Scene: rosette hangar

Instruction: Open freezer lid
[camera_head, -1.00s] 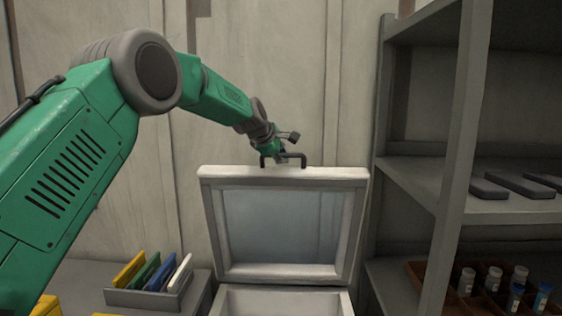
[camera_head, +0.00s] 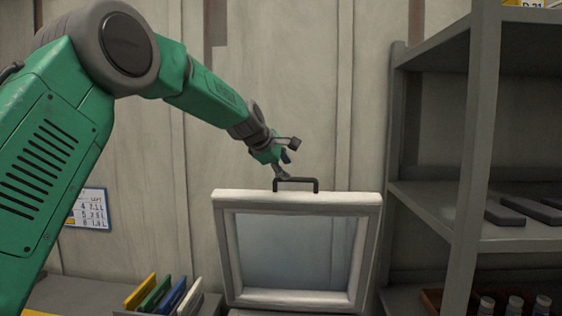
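The freezer lid (camera_head: 228,252) is a pale framed panel with a bluish glass pane. It stands raised, nearly upright, with its black bar handle (camera_head: 297,181) along the top edge. My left gripper (camera_head: 287,158) is just above and left of the handle, its lowest fingertip close to the handle's left end. I cannot tell whether that tip touches it. Its fingers look spread, with nothing between them. The freezer body is almost wholly below the frame. My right gripper is not in view.
A grey shelf unit (camera_head: 464,160) stands close on the right, with dark flat slabs (camera_head: 520,209) and several capped bottles (camera_head: 513,305). A holder with coloured panels (camera_head: 166,296) sits at lower left. A wall notice (camera_head: 88,209) hangs behind my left arm.

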